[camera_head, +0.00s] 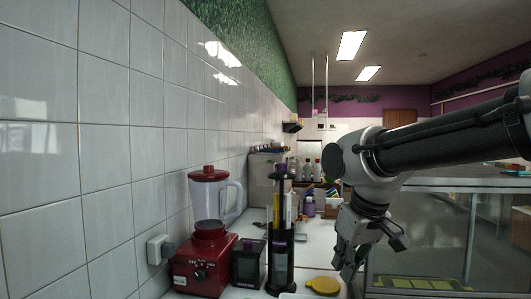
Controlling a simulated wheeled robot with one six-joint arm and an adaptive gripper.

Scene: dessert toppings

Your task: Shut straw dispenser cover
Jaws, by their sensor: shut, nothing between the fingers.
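A tall black dispenser (280,268) with yellow and white upright items in its middle stands on the white counter and looks like the straw dispenser. Its dark upper end is narrow, and I cannot tell whether a cover there is open or shut. My gripper (346,272) points down to the right of the dispenser, apart from it. Its fingers are shut and hold nothing.
A red blender (204,262) and a small black box (248,265) stand left of the dispenser. Bottles and containers (309,205) crowd the back. A glass case (420,240) is at right, a tiled wall (105,150) at left.

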